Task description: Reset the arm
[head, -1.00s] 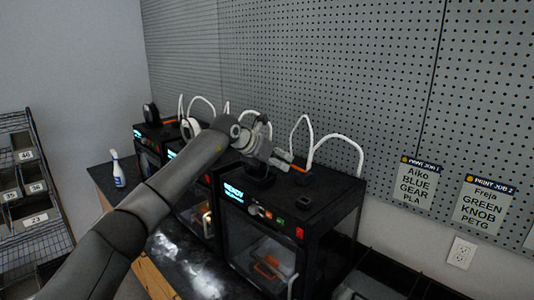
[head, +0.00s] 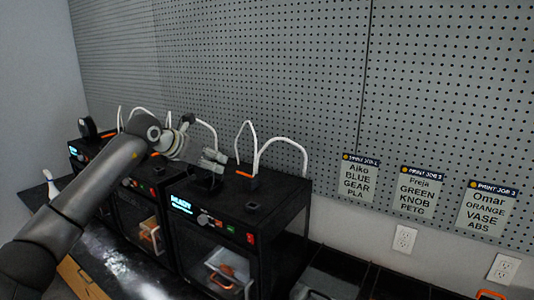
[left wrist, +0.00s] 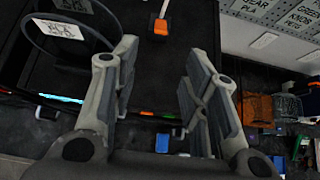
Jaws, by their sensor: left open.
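My left arm comes in from the left in the head view. My left gripper (head: 212,160) is over the top of the nearest black 3D printer (head: 212,215). The left wrist view shows my left gripper (left wrist: 160,58) open, with two grey fingers wide apart and nothing between them but the printer's dark top beyond. Whether the fingers touch the printer cannot be told. My right gripper is in neither view.
More printers with white tubes stand in a row to the left. A white spray bottle (head: 52,185) stands at the far left. Job cards, including Omar's orange vase card (head: 486,208), hang on the pegboard (head: 300,80). Dark bins (head: 335,285) are at the lower right.

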